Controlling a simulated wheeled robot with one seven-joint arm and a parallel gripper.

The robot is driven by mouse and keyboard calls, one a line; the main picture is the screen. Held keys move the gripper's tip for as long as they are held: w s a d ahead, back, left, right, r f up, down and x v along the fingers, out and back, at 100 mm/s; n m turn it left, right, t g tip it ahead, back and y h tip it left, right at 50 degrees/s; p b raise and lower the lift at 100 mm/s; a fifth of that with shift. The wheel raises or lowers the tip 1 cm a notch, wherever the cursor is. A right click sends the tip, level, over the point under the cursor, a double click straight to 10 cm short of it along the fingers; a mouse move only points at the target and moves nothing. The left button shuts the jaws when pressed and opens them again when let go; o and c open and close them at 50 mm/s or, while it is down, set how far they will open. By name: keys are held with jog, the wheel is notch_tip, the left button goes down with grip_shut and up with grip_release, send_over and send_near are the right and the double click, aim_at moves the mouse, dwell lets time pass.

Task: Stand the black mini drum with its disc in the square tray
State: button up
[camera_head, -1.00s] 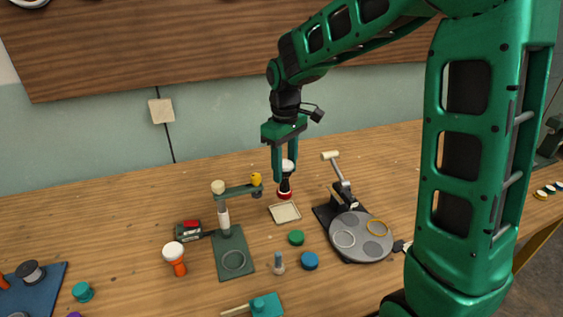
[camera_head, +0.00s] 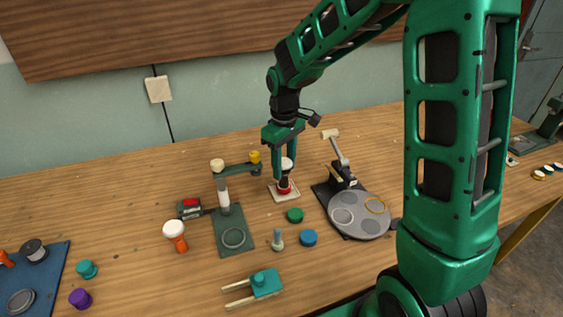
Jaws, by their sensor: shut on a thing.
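The black mini drum (camera_head: 285,177) has a white head and a red disc (camera_head: 284,188) at its foot. It is upright, and my gripper (camera_head: 284,168) is shut on it from above, with its fingers around the upper part. The square tray (camera_head: 295,195) is small and cream-coloured and lies on the wooden table. The red disc appears within the tray's outline. I cannot tell whether it touches the tray floor. The fingers hide part of the drum.
A green stand with an arm (camera_head: 234,238) is left of the tray, and a machine with a grey round plate (camera_head: 360,214) is to the right. The table behind the tray is clear.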

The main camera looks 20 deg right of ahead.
dwell(0.4)
jog(key=o, duration=1.5)
jog(key=shift+c, duration=0.2)
jog(key=shift+r, duration=3.45)
jog(key=s+d+r+m, duration=0.3)
jog(key=s+d+m, duration=0.1)
jog(key=s+d, duration=0.4)
jog(key=s+d+m, duration=0.4)
jog(key=s, duration=0.7)
jog(key=s+d+f+m, duration=0.1)
jog(key=s+d+m, duration=0.3)
jog(key=s, duration=0.7)
jog(key=shift+s+d+f, duration=0.2)
jog(key=shift+d, duration=0.35)
